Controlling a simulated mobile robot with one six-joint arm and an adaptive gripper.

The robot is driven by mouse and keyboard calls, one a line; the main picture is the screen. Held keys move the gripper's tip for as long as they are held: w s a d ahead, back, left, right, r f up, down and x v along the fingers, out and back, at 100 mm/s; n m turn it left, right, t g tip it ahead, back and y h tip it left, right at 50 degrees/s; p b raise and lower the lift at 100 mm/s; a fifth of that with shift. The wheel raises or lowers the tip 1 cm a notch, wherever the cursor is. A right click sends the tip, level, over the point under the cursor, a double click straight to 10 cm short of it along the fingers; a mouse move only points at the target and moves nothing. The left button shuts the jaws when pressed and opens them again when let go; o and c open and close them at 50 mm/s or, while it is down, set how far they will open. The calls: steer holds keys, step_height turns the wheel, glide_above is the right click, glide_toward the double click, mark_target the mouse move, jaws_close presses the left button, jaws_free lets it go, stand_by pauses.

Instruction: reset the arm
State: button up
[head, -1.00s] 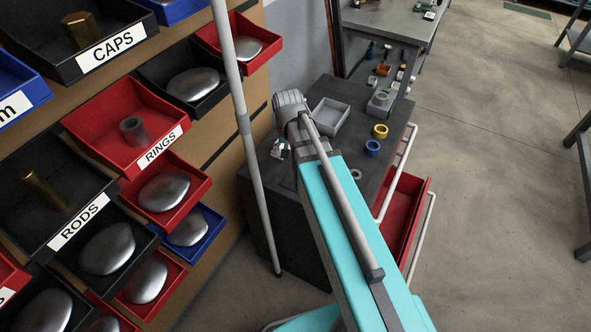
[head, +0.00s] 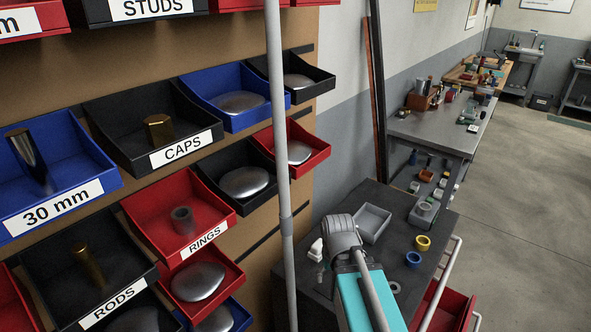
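My arm shows at the bottom centre of the head view, with a teal link and a grey rounded joint at its upper end. The joint appears over or in front of the dark cabinet top (head: 445,217). I cannot make out my gripper in this view, so what it holds, if anything, is hidden.
Tilted bins line the wall panel at left, including the CAPS bin (head: 112,142), RINGS bin (head: 150,207) and RODS bin (head: 40,287). The cabinet bears a grey tray (head: 386,212), a yellow ring (head: 423,243) and a blue ring (head: 413,259). Its red drawer (head: 455,309) is open. Floor (head: 530,215) at right is clear.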

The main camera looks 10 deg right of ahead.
step_height(320, 180, up, 5)
steer(key=p, duration=0.4)
steer(key=shift+r+p, duration=0.2)
steer(key=shift+p, duration=0.15)
stand_by(0.9)
steer(key=shift+o, duration=1.3)
steer(key=shift+w+f, duration=0.1)
steer(key=shift+w, duration=0.05)
steer(key=m+b, duration=0.5)
steer(key=m, duration=0.4)
glide_above(319, 243)
step_height(319, 243, down, 5)
steer(key=shift+d+r, duration=0.1)
step_height(319, 243, down, 7)
steer(key=b, duration=0.6)
steer(key=shift+r+b, duration=0.1)
steer(key=shift+b, duration=0.3)
steer(key=shift+f+b, duration=2.6)
